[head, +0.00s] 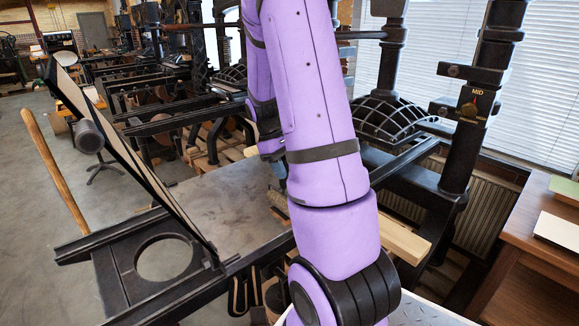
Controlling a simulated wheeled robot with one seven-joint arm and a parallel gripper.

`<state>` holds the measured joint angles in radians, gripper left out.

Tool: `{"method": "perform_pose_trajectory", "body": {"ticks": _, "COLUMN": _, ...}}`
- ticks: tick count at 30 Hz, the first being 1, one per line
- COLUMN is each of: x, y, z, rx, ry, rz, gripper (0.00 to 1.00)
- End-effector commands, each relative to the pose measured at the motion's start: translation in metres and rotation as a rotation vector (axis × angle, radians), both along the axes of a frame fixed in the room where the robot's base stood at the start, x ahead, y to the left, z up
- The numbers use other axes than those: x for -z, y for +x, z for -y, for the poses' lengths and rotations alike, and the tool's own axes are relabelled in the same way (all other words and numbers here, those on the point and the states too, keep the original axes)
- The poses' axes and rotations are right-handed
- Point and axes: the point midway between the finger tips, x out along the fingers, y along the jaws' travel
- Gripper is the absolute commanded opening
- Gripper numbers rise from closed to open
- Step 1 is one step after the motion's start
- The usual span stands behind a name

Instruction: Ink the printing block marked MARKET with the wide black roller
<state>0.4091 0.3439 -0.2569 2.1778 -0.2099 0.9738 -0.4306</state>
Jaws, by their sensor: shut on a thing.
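My purple arm fills the middle of the head view and covers much of the press behind it. My gripper is not in view, so what it holds cannot be seen. No block marked MARKET can be made out, and no roller can be identified for sure. A dark cylinder (90,136) shows beside the raised, tilted frame (130,150) at the left; I cannot tell what it is. The flat grey press bed (218,205) lies left of my arm, and its visible part is bare.
A long wooden handle (55,172) slants at the left. A black plate with a round hole (118,275) lies at the front left. A black post with a MID marker (477,105) stands right. A brown wooden table (535,225) with flat pieces is at the right edge. Several presses stand behind.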

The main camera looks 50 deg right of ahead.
Motion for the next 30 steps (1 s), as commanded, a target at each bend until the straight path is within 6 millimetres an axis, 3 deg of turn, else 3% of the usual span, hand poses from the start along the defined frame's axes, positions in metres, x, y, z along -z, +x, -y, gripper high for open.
{"method": "perform_pose_trajectory", "body": {"ticks": 6, "x": -0.001, "y": 0.003, "z": -0.012, "rx": -0.001, "ry": 0.000, "rz": 0.000, "gripper": 0.13}}
{"method": "perform_pose_trajectory", "body": {"ticks": 16, "x": -0.002, "y": 0.003, "z": -0.013, "rx": 0.000, "ry": -0.001, "rz": 0.001, "gripper": 0.13}}
{"method": "perform_pose_trajectory", "body": {"ticks": 30, "x": -0.032, "y": 0.004, "z": -0.013, "rx": -0.002, "ry": -0.002, "rz": 0.002, "gripper": 0.13}}
